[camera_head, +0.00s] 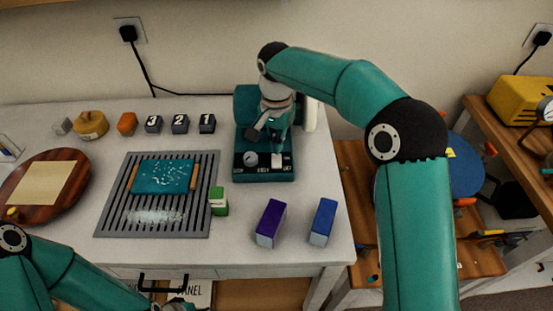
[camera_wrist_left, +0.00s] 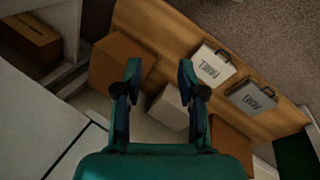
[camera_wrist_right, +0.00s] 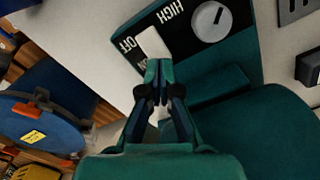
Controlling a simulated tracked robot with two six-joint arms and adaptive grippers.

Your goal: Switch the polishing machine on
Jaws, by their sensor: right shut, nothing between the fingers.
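The polishing machine (camera_head: 246,105) is a teal unit at the back right of the white table. Its black front panel (camera_head: 265,171) carries a round grey knob (camera_head: 250,159) and a white switch (camera_head: 277,160). In the right wrist view the switch (camera_wrist_right: 152,43) sits beside the word OFF, and the knob (camera_wrist_right: 212,21) is by HIGH. My right gripper (camera_wrist_right: 158,68) is shut and empty, its tips at the switch's edge; I cannot tell whether they touch. My left gripper (camera_wrist_left: 160,70) is open and empty, low in front of the table, above an area with boxes.
A slotted grey tray (camera_head: 105,220) with a teal panel (camera_head: 163,177) lies left of the machine. Purple (camera_head: 270,222), blue (camera_head: 322,222) and green (camera_head: 219,201) blocks stand in front of it. Numbered dark blocks (camera_head: 180,124) stand along the back.

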